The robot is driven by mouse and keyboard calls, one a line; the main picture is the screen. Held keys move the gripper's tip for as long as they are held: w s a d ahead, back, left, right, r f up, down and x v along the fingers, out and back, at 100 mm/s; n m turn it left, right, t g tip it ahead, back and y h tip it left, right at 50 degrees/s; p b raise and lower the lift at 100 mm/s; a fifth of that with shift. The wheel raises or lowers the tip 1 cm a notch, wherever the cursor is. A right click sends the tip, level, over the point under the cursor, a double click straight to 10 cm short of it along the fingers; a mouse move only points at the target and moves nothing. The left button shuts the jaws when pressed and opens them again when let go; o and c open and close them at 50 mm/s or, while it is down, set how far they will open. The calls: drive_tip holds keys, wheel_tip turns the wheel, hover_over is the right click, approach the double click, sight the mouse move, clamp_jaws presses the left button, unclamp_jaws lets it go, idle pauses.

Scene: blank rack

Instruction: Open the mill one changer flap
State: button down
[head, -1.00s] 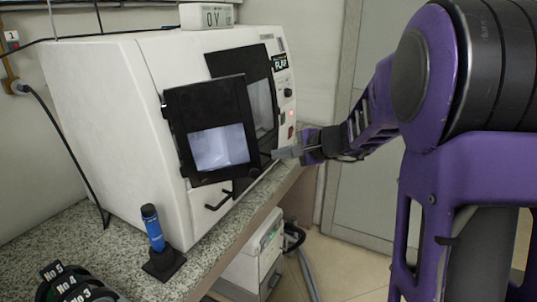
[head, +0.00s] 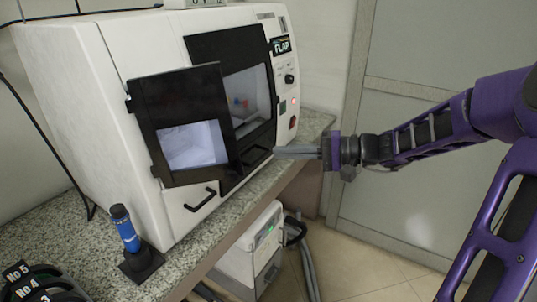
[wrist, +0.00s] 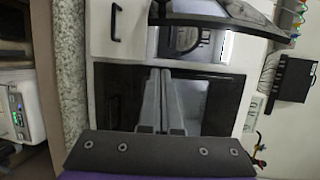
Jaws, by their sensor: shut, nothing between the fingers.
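The mill (head: 75,110) is a white machine on the counter. Its black flap (head: 150,110), with a pale window, stands ajar, swung out toward the left; in the wrist view the flap (wrist: 235,10) is seen nearly edge-on at the top. Behind it the black front frame (head: 215,45) surrounds an opening, with small red and blue things inside. My gripper (head: 276,153) is shut and empty, its fingertips close to a black handle (head: 256,157) at the flap's lower right; I cannot tell if they touch.
A blue cylinder on a black stand (head: 127,235) is at the counter's front left, with numbered black items (head: 30,285) beside it. A lower handle (head: 200,200) sits under the flap. A white unit (head: 250,250) stands below the counter. The floor to the right is clear.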

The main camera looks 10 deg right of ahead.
drive_tip(key=s+a+f, duration=0.1)
drive_tip(key=a, duration=0.7)
drive_tip(key=shift+a+b, duration=0.3)
drive_tip(key=shift+b, duration=0.15)
drive_tip(key=shift+s, duration=0.2)
